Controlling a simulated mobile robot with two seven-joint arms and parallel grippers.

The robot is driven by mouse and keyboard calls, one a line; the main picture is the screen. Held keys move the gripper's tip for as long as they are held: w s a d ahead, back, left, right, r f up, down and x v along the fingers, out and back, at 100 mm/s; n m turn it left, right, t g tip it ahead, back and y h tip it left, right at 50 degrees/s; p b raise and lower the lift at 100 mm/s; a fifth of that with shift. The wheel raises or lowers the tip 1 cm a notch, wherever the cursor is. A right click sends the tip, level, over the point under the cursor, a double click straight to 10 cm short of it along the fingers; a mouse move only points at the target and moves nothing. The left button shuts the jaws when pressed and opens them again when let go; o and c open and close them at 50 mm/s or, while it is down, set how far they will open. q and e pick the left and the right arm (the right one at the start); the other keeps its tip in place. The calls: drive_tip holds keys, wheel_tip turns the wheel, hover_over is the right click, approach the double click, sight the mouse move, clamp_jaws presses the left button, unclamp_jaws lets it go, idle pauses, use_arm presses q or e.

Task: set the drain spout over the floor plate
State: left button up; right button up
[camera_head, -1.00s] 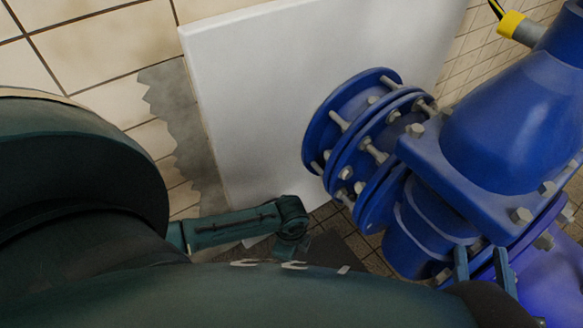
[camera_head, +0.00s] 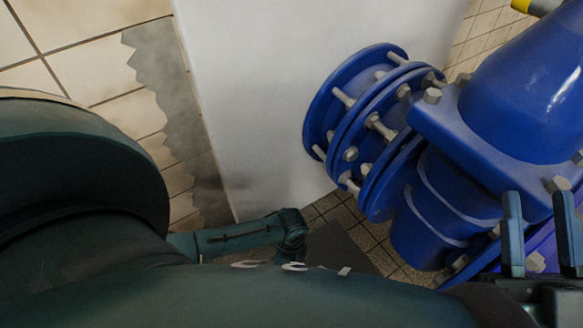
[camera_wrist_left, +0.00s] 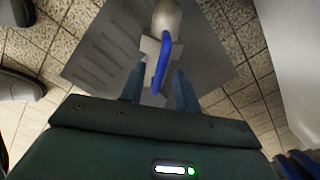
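In the left wrist view, the drain spout (camera_wrist_left: 168,20) is a pale rounded body with a curved blue handle (camera_wrist_left: 161,68). It shows in front of a grey slotted floor plate (camera_wrist_left: 98,58); the height between them is unclear. My left gripper (camera_wrist_left: 158,92) is open, its fingers apart on either side of the blue handle's lower end. I cannot tell whether they touch it. In the head view, the plate (camera_head: 341,247) is a dark patch on the tiles, partly hidden by my arm. The spout is hidden there. My right gripper (camera_head: 540,235) is open and empty in front of the blue pipework.
A large blue flanged pipe (camera_head: 440,190) with protruding bolts fills the right of the head view. A white block (camera_head: 255,100) stands behind it, near a tiled wall (camera_head: 85,65). Tiled floor (camera_wrist_left: 230,25) surrounds the plate. A dark rounded object (camera_wrist_left: 18,85) lies at the left edge.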

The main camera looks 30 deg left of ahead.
use_arm(q)
drive_tip(key=shift+c, duration=0.2)
clamp_jaws()
